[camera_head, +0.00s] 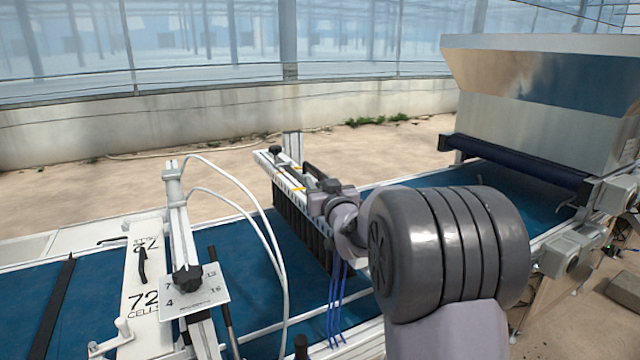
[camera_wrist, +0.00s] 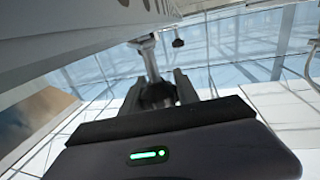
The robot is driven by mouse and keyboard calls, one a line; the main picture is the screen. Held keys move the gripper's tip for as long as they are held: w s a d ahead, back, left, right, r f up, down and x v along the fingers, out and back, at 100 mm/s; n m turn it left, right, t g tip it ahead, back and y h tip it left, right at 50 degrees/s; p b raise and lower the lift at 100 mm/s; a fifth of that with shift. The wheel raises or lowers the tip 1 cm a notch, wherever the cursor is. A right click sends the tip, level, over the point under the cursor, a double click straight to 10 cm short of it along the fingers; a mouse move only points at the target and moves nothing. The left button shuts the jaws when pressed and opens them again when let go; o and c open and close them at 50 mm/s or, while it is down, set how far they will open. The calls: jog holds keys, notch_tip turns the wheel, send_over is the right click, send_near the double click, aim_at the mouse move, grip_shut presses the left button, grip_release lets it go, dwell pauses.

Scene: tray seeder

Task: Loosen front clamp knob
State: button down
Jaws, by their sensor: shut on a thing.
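My gripper (camera_head: 318,192) is at the near end of a pale crossbar (camera_head: 284,181) that spans the blue belt. In the wrist view, its two dark fingers (camera_wrist: 159,92) are closed around a dark clamp knob (camera_wrist: 157,97) below a silver stem (camera_wrist: 149,60). In the head view, my gripper and wrist hide this front knob. A second black knob (camera_head: 275,150) stands at the crossbar's far end, clear of my gripper. A dark brush or curtain (camera_head: 298,228) hangs under the crossbar.
Left of the crossbar, white hoses (camera_head: 262,232) curve down from an upright post (camera_head: 178,215) beside a plate marked 72 (camera_head: 145,285). A metal hopper (camera_head: 545,120) stands at the right. Blue cables (camera_head: 337,300) hang below my wrist. The blue belt (camera_head: 430,197) is clear behind my arm.

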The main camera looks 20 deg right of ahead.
jog(key=c, duration=0.9)
grip_release()
jog(key=s+a+p, duration=0.2)
jog(key=s, duration=1.5)
jog(key=shift+a, duration=0.4)
jog(key=shift+s, duration=0.1)
